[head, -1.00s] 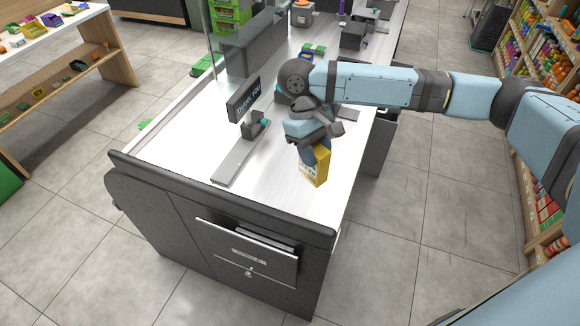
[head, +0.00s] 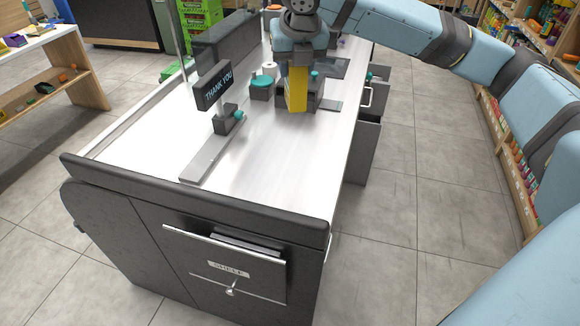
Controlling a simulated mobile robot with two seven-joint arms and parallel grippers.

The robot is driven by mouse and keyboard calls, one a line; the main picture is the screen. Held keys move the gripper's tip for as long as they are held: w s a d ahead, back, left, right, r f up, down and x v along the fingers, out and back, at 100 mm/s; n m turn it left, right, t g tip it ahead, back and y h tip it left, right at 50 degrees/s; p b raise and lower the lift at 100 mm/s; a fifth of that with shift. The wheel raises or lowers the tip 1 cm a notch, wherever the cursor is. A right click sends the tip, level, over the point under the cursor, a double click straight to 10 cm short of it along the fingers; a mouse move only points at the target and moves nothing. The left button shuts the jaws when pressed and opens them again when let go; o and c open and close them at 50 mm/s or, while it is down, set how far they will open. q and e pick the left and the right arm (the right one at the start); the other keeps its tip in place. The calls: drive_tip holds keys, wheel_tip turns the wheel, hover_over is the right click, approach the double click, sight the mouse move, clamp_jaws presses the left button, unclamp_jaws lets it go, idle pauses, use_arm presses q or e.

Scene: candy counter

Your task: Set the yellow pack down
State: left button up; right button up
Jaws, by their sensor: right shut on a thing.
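The yellow pack (head: 297,90) is upright under my right gripper (head: 298,66), which points down and is shut on its top. The pack is over the white counter top (head: 264,150), toward its right side. I cannot tell whether its bottom edge touches the counter. A dark device stands close behind the pack and is partly hidden by it. My left gripper is not in view.
A "THANK YOU" display (head: 213,86) on a stand is left of the pack, with a grey strip (head: 211,157) in front. A teal-topped item (head: 262,86) is close by. The counter's front is clear. Drawers (head: 366,135) stand open on the right side.

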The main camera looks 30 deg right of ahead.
drive_tip(key=n, duration=0.1)
drive_tip(key=d+r+n+y+b, duration=0.1)
drive_tip(key=n, duration=0.1)
drive_tip(key=shift+w, duration=0.1)
drive_tip(key=shift+d+f+n, duration=0.1)
drive_tip(key=shift+f+n, duration=0.2)
drive_tip(key=shift+f, duration=0.05)
wheel_tip(320, 180, down, 19)
drive_tip(key=b, duration=0.4)
drive_tip(key=shift+f, duration=0.1)
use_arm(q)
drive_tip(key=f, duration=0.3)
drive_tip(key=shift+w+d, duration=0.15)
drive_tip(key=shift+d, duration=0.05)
use_arm(e)
drive_tip(key=o, duration=1)
